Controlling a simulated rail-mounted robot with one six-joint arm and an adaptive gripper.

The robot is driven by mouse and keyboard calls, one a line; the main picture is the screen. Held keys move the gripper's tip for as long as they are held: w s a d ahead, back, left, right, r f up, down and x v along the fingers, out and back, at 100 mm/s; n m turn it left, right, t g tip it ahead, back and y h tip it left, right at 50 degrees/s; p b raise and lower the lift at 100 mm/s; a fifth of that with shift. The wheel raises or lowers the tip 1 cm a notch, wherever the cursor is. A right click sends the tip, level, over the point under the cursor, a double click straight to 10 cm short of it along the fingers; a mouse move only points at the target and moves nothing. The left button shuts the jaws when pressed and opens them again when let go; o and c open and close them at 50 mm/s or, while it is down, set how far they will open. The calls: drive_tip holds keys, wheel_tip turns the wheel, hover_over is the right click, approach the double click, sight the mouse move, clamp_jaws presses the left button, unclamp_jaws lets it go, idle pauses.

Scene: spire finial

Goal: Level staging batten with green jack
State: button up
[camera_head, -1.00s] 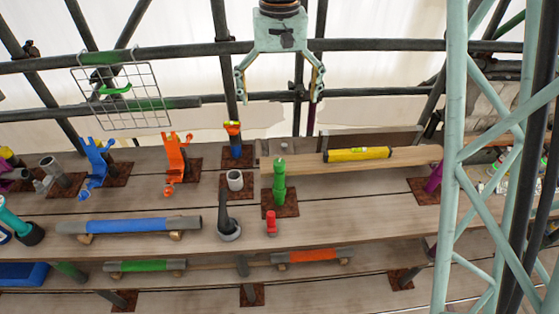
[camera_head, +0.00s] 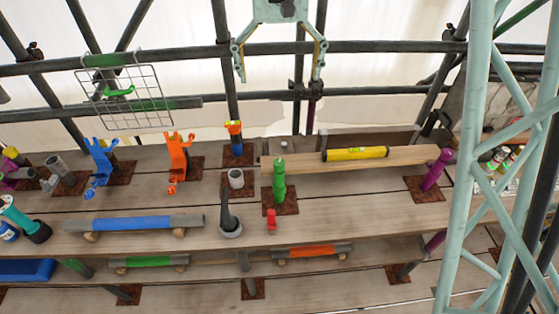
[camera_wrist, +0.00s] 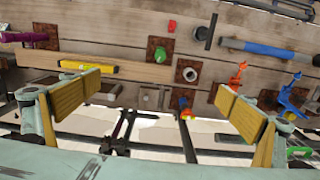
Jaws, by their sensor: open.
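A pale wooden batten (camera_head: 405,160) lies along the upper plank in the head view, its right end a little higher in the picture than its left. A yellow spirit level (camera_head: 355,153) rests on it. The green jack (camera_head: 279,181) stands upright on a rusty plate in front of the batten's left end; I cannot tell if they touch. A purple jack (camera_head: 437,170) stands by the right end. My gripper (camera_head: 279,72) is open and empty, high above and behind the batten. The wrist view shows its spread fingers (camera_wrist: 160,92), with the batten (camera_wrist: 140,72) and level (camera_wrist: 90,67) beyond.
A red piece (camera_head: 271,220), a grey cup (camera_head: 236,179) and a dark upright handle (camera_head: 228,218) stand near the green jack. Blue (camera_head: 101,165) and orange (camera_head: 177,160) forked props stand left. Dark rails (camera_head: 390,46) cross behind; a wire basket (camera_head: 125,97) hangs left.

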idle(0.7)
drive_tip(key=s+d+r+t+b, duration=0.1)
drive_tip(key=s+d+b, duration=0.55)
drive_tip(key=s, duration=0.35)
drive_tip(key=s+d+t+b, duration=0.1)
drive_tip(key=s+d+b, duration=0.4)
drive_tip(key=s+d, duration=0.35)
drive_tip(key=s+d+f+b, duration=0.2)
drive_tip(key=s+f+b, duration=0.1)
drive_tip(key=s, duration=0.4)
drive_tip(key=s+d+f+t+b, duration=0.1)
drive_tip(key=s+f+b, duration=0.3)
drive_tip(key=s, duration=0.4)
drive_tip(key=s+d+f+m+t+b, duration=0.1)
drive_tip(key=s+d+f+b, duration=0.2)
drive_tip(key=s, duration=0.4)
wheel_tip(320, 180, down, 2)
drive_tip(key=shift+s+d+f+b, duration=0.1)
drive_tip(key=shift+s+d+b, duration=0.3)
drive_tip(key=shift+d, duration=0.2)
drive_tip(key=shift+w, duration=0.1)
drive_tip(key=shift+c, duration=0.2)
